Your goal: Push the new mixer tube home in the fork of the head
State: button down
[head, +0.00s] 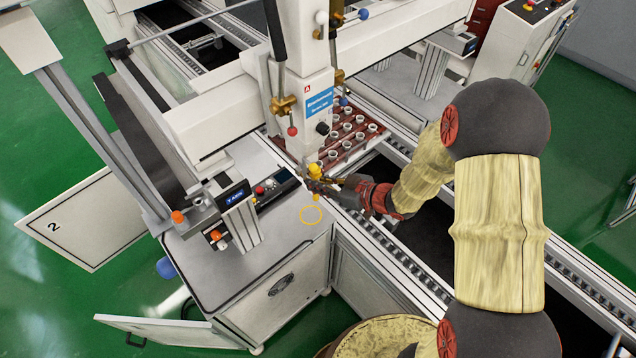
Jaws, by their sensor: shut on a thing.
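The dispensing head (308,112) is a white block with a blue label and a red letter A, hanging from the gantry beam. Below it, the yellow mixer tube (315,170) shows above and just below my gripper's fingers and looks roughly upright. My gripper (318,186) comes in from the right and is shut on the tube under the head. The fingers hide the tube's middle. The fork is too small and covered to make out, so I cannot tell how the tube's top sits in it.
A dark red tray (372,139) of white cups stands on the conveyor just behind and right of my gripper. A grey cabinet top (285,235) with a yellow ring mark lies in front. A control box (275,190) is close on the left. A round bin (385,335) stands below.

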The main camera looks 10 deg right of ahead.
jog(key=shift+w+a, duration=0.4)
jog(key=shift+w, duration=0.2)
jog(key=shift+w+a, duration=0.35)
jog(key=shift+w, duration=0.2)
jog(key=c, duration=1.7)
grip_release()
jog(key=v, duration=1.2)
